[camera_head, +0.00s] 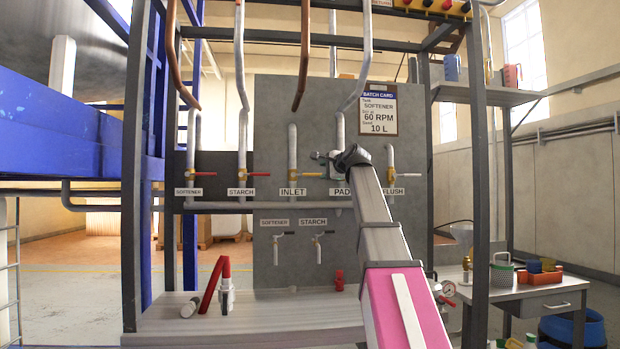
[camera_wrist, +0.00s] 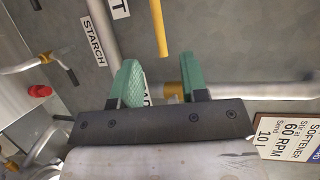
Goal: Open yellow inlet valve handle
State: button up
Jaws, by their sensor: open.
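The yellow inlet valve handle (camera_wrist: 159,28) shows as a bar at the top of the wrist view, beyond my fingertips. In the head view the inlet handle (camera_head: 312,174) points right from the pipe above the INLET label (camera_head: 293,192); its colour is hard to tell there. My gripper (camera_wrist: 162,78) is open, with green fingers apart and nothing held. In the head view my gripper (camera_head: 322,157) is in front of the PAD pipe, up and right of the inlet handle, and hides the PAD valve. The handle is not between the fingers.
The PAD valve body (camera_wrist: 173,90) and its pipe lie close behind my fingers. A grey pipe (camera_wrist: 104,30) runs below the labels. Two lower taps (camera_head: 318,240), a red-handled part (camera_head: 216,285) and a small red object (camera_head: 339,280) are below. The FLUSH handle (camera_head: 408,175) is at right.

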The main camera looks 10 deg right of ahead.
aim_at(315, 174)
jog(key=x, duration=0.9)
jog(key=shift+w+a+f, duration=0.15)
jog(key=shift+w+a, duration=0.05)
jog(key=shift+w, duration=0.15)
grip_shut()
